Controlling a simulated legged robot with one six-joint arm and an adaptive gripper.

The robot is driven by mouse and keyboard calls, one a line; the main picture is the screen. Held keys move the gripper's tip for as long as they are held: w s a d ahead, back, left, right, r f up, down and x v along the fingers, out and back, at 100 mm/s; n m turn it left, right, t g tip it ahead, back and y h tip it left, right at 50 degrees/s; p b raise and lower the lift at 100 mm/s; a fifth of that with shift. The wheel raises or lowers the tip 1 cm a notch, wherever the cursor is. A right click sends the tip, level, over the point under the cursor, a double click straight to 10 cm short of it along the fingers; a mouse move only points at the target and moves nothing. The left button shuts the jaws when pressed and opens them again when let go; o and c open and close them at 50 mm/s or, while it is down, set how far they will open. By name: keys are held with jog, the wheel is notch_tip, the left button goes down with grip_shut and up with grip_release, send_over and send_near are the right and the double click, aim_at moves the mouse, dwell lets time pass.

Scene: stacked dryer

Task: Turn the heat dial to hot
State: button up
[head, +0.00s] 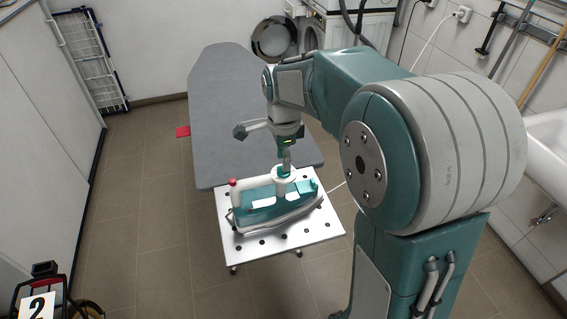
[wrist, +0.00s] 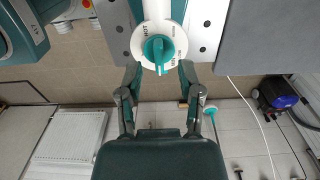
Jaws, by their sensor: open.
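A teal and white iron (head: 262,204) rests on the perforated white plate (head: 243,250) at the near end of the ironing board. Its round white heat dial (head: 283,174) is partly covered by my gripper (head: 285,163). In the wrist view, the dial (wrist: 142,58) shows its teal knob (wrist: 157,48), whose narrow end points down toward my gripper (wrist: 160,72). The fingers are apart and stand lower left and lower right of the knob. I cannot tell whether they touch it.
The grey ironing board (head: 222,95) extends behind the iron. A machine with an open round door (head: 274,38) stands at the back, and a white sink (head: 548,150) at the right. An object marked 2 (head: 38,306) is at the lower left. Tiled floor left of the board is clear.

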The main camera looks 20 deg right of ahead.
jog(key=shift+f, duration=1.1)
grip_shut()
